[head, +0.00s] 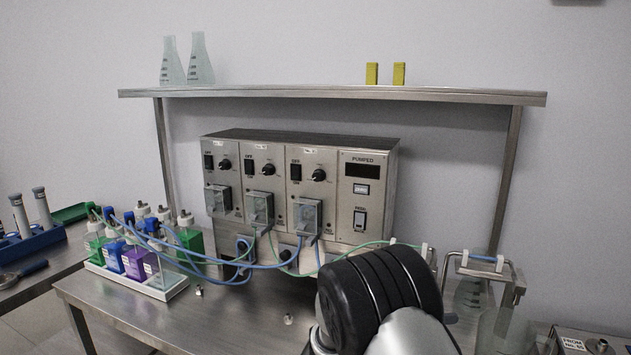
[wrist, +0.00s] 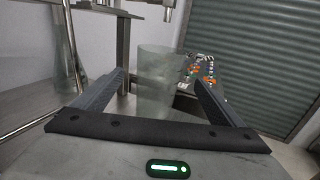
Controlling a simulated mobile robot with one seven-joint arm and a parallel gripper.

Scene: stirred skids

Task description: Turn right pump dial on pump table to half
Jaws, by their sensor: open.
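The pump unit (head: 290,150) is a grey metal box on the steel pump table (head: 130,305), with three dial panels side by side. The right pump dial (head: 319,175) is a black knob beside a black switch; its exact pointer setting is too small to read. The middle dial (head: 268,170) and left dial (head: 225,164) look alike. My gripper (wrist: 160,76) is open in the wrist view, its fingers spread; a clear glass vessel (wrist: 156,85) shows between and beyond them, and I cannot tell its distance. No dial shows there. In the head view my arm hides the gripper.
Blue and green tubes (head: 205,255) run from bottles in a white tray (head: 160,290) to the pump heads. A steel shelf (head: 330,95) overhangs the unit. Glass flasks with tube clips (head: 480,258) stand at right. The table front is mostly bare.

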